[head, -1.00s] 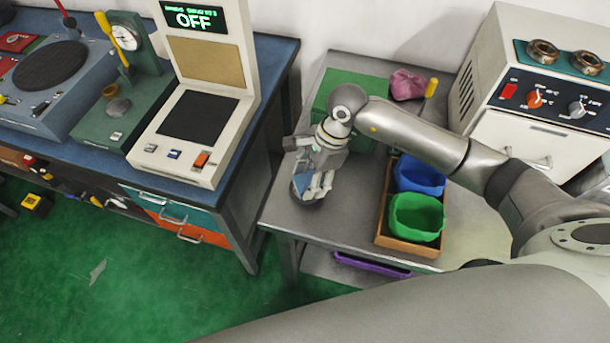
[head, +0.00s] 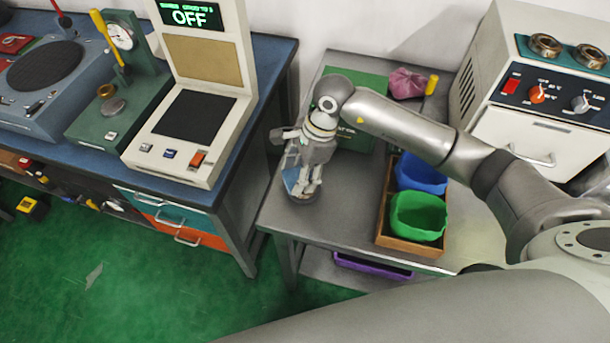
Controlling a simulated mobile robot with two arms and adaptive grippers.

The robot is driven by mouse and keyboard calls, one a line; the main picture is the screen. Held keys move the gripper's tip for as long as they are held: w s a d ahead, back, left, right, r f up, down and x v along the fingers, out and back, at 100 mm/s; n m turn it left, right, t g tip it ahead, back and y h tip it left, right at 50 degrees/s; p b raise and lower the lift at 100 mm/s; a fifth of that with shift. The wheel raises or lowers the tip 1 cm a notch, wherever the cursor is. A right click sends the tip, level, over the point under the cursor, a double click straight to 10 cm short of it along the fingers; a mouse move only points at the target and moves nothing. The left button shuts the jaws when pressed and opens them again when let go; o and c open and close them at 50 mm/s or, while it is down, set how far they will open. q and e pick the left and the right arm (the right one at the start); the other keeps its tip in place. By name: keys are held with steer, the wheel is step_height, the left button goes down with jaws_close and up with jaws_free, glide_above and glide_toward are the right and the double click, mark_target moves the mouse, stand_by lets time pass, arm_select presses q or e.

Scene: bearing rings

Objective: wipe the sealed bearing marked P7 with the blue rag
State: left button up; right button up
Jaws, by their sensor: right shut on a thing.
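My right gripper (head: 303,192) is low over the left front part of the grey metal table, pointing down. It is shut on a small light-blue patch of material (head: 290,178), which looks like the blue rag. A round, dark-rimmed thing (head: 309,202) shows just under the fingers and may be the bearing. The gripper covers most of it, and no P7 mark can be read. I cannot tell whether the rag touches it. My left gripper is not in view.
A wooden box (head: 414,248) with a blue bin (head: 421,173) and a green bin (head: 417,215) stands right of the gripper. A green mat or case (head: 352,86), a pink cloth (head: 407,83) and a white cabinet (head: 520,140) with metal rings (head: 545,45) are behind. A blue-topped bench (head: 270,60) stands left.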

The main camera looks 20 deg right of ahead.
steer(key=shift+f, duration=0.15)
steer(key=shift+s+d, duration=0.4)
steer(key=shift+d, duration=0.25)
steer(key=shift+s+d, duration=0.4)
steer(key=shift+d, duration=0.2)
steer(key=shift+w+a+b, duration=0.2)
steer(key=shift+w+a, duration=0.1)
steer(key=shift+a, duration=0.4)
steer(key=shift+w+a+b, duration=0.15)
steer(key=shift+w+a, duration=0.15)
steer(key=shift+a, duration=0.4)
steer(key=shift+s+d, duration=0.4)
steer(key=shift+d, duration=0.2)
steer(key=shift+s+d, duration=0.4)
steer(key=shift+d, duration=0.2)
steer(key=shift+w+a+b, duration=0.1)
steer(key=shift+a+b, duration=0.05)
steer(key=shift+b, duration=0.15)
steer(key=shift+w+a+b, duration=0.5)
steer(key=shift+w+a, duration=0.4)
steer(key=shift+d, duration=0.15)
